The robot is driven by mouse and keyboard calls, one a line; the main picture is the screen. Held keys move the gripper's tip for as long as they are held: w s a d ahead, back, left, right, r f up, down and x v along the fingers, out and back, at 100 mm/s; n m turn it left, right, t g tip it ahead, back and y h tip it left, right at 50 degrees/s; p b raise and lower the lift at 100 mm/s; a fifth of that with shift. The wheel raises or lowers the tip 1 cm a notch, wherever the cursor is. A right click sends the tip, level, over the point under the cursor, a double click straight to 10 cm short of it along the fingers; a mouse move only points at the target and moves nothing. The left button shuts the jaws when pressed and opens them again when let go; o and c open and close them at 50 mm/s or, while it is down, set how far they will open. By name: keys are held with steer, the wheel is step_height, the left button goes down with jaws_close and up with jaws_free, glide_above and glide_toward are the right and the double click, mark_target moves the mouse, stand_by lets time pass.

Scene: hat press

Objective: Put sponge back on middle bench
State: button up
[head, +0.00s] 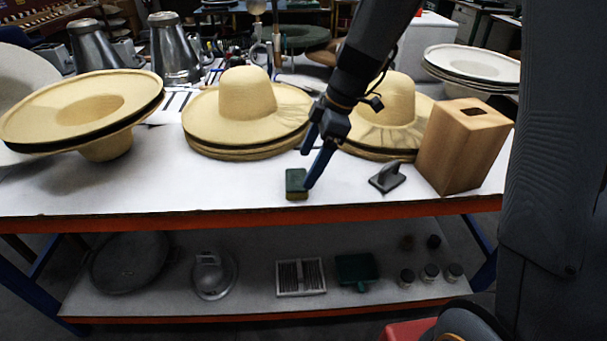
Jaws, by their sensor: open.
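The sponge (296,185), dark green on top with a yellowish lower edge, lies on the white top of the bench (230,195) close to its front edge. My gripper (306,170) comes down from the upper right with blue fingers. It is open, and its fingertips are right at the sponge's right and upper side. One finger overlaps the sponge's right edge in the picture; I cannot tell whether it touches.
Straw hats (247,100) stand behind the sponge, with an upturned hat (85,110) at left. A dark handled tool (387,177) and a wooden box (462,145) stand at right. A lower shelf (130,300) holds a dustpan (356,270) and jars. The bench front left of the sponge is clear.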

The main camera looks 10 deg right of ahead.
steer(key=v, duration=0.6)
steer(key=s+d+f+m+h, duration=0.1)
steer(key=s+d+f+m, duration=0.1)
steer(key=s+m, duration=0.3)
steer(key=s+d+f+m+h, duration=0.1)
steer(key=s+d+f+m, duration=0.2)
steer(key=s+d+m, duration=0.1)
steer(key=s+d+f+m+h+b, duration=0.1)
steer(key=s+d+f+m+h, duration=0.1)
steer(key=s+m, duration=0.4)
steer(key=d+f+m, duration=0.1)
steer(key=m, duration=0.1)
steer(key=shift+d+m, duration=0.3)
steer(key=shift+d, duration=0.1)
